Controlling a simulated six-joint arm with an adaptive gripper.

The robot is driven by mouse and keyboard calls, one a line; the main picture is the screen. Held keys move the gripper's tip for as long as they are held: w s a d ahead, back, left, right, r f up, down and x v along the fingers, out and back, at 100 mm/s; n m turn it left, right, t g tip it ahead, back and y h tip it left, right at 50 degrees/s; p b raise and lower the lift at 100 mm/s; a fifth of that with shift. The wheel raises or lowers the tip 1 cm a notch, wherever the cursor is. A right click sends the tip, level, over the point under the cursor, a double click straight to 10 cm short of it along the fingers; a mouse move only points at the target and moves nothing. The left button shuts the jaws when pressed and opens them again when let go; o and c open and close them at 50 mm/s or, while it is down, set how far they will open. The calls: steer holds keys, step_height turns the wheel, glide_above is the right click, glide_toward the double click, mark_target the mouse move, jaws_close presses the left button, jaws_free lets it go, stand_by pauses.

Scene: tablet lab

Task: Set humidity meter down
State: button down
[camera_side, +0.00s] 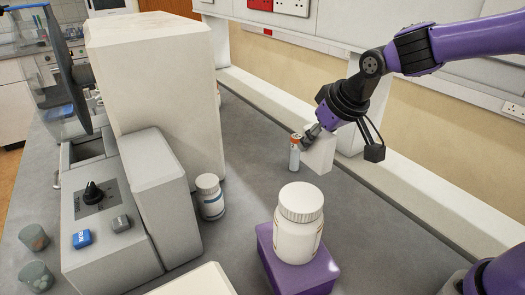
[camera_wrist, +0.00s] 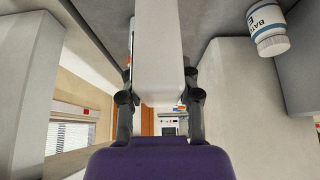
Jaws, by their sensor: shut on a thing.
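The humidity meter looks like a plain white block (camera_side: 320,154) held over the far right part of the grey bench. My gripper (camera_side: 313,134) is shut on it from above and behind. In the side view I cannot tell whether the meter's lower edge touches the bench. In the wrist view the meter (camera_wrist: 158,55) fills the space between my two fingers (camera_wrist: 160,95), with one finger against each side. Its display face is not visible.
A small orange-and-white bottle (camera_side: 295,155) stands close beside the meter. A large white bottle (camera_side: 298,225) stands on a purple block (camera_side: 318,277). Another white bottle (camera_side: 210,198) stands by the grey machine (camera_side: 110,215). The bench (camera_side: 255,150) between them is clear.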

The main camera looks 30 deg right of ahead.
mark_target(330, 165)
steer(key=f, duration=1)
steer(key=shift+s+d+f, duration=0.1)
steer(key=shift+s+d, duration=0.2)
steer(key=shift+d, duration=0.05)
steer(key=c, duration=0.5)
jaws_free()
steer(key=shift+f, duration=0.1)
steer(key=shift+c, duration=0.2)
steer(key=shift+r, duration=0.25)
steer(key=v, duration=1.1)
steer(key=shift+s+r, duration=0.2)
steer(key=shift+r, duration=0.05)
steer(key=s+d+r, duration=0.3)
steer(key=s, duration=0.6)
steer(key=shift+s+d+r, duration=0.2)
steer(key=shift+s+d, duration=0.05)
steer(key=shift+s, duration=0.15)
